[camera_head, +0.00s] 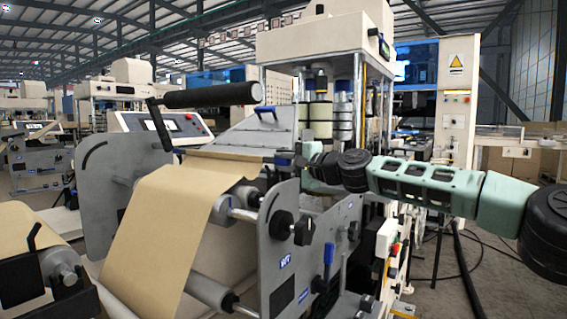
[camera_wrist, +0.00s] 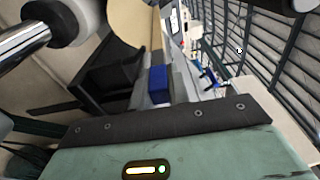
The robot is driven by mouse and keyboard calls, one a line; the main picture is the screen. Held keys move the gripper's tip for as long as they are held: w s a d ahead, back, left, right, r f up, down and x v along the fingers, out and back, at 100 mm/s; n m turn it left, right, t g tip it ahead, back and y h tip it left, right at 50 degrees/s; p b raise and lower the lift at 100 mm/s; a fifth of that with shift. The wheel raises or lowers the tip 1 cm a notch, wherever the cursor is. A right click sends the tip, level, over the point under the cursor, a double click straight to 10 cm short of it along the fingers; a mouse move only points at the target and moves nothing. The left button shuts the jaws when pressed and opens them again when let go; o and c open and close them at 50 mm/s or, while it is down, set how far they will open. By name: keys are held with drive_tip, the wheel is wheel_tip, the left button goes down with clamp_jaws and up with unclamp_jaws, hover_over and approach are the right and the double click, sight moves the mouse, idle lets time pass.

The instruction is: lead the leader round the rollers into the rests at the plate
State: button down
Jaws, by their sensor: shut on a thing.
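The fingertips are small and partly hidden in the head view. The wrist view shows a tan strip of the leader (camera_wrist: 132,25) and a blue block (camera_wrist: 158,83) ahead of my green gripper body. A lower roller (camera_head: 210,290) and an upper roller (camera_head: 240,203) lie beside the sheet.
A black padded roller arm (camera_head: 213,95) hangs above the sheet. A sloped grey plate (camera_head: 250,135) lies behind the bar. The right side frame (camera_head: 283,245), with black knobs, stands below my gripper. A kraft roll (camera_head: 30,230) is at lower left.

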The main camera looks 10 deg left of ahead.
drive_tip(key=shift+f, duration=0.1)
drive_tip(key=shift+f+b, duration=1.35)
drive_tip(key=shift+f, duration=0.1)
drive_tip(key=shift+f+b, duration=0.35)
drive_tip(key=shift+f, duration=0.15)
drive_tip(key=c, duration=1.3)
unclamp_jaws()
drive_tip(key=shift+o, duration=0.2)
drive_tip(key=shift+r, duration=0.1)
